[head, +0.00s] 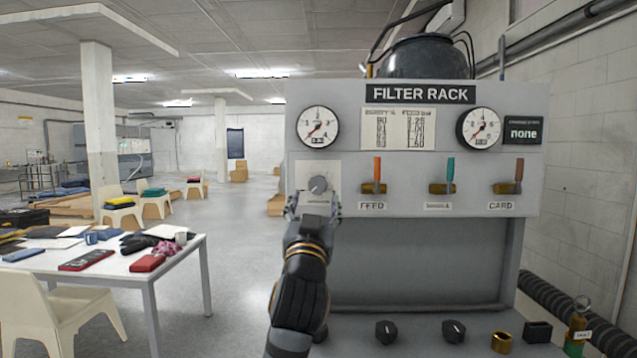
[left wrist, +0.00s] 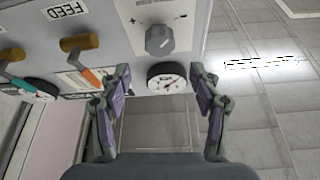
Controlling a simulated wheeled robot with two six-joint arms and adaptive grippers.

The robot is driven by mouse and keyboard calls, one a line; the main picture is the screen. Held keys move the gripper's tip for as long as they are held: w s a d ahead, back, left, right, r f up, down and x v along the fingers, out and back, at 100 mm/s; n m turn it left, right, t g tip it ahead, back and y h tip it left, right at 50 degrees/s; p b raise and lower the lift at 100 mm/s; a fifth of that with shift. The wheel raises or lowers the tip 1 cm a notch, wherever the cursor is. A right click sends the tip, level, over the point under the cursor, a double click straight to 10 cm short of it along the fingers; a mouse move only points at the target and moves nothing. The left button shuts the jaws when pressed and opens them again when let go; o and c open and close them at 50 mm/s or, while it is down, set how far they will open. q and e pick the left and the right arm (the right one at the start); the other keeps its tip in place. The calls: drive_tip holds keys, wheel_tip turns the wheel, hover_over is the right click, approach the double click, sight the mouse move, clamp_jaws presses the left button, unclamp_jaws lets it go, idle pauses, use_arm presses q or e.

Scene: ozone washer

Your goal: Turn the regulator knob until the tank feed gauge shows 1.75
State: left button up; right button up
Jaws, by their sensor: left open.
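The grey regulator knob (head: 318,184) sits on a light plate at the left of the rack's front. It also shows in the left wrist view (left wrist: 159,39), with plus and minus marks beside it. A round white gauge (head: 318,127) is above the knob; it shows in the left wrist view (left wrist: 166,78) too. A second gauge (head: 479,128) is at the upper right. I cannot tell which gauge is the tank feed one, or read either exactly. My left gripper (head: 314,203) is open and empty in front of the panel, just below the knob. My right gripper is not in view.
The filter rack (head: 420,205) has three valves with orange, teal and brown handles, the FEED handle (head: 377,168) closest to the knob. Black knobs and small fittings lie on its lower ledge. A white table (head: 120,258) with several items stands left; floor between is clear.

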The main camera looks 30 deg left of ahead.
sight(317, 188)
use_arm(q)
drive_tip(key=w+a, duration=0.2)
drive_tip(key=w, duration=0.1)
drive_tip(key=w+a+r+p, duration=0.1)
drive_tip(key=shift+w, duration=0.35)
drive_tip(key=shift+p+x, duration=0.4)
drive_tip(key=shift+x, duration=0.65)
drive_tip(key=shift+w+r, duration=0.1)
drive_tip(key=shift+r, duration=0.1)
drive_tip(key=shift+w+a+f, duration=0.1)
drive_tip(key=shift+w+f, duration=0.05)
drive_tip(key=shift+w, duration=0.1)
drive_tip(key=c, duration=1.2)
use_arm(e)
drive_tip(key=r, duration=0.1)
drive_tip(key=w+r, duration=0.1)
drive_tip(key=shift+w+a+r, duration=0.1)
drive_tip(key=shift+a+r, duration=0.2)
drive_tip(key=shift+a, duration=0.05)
use_arm(q)
drive_tip(key=shift+m, duration=0.3)
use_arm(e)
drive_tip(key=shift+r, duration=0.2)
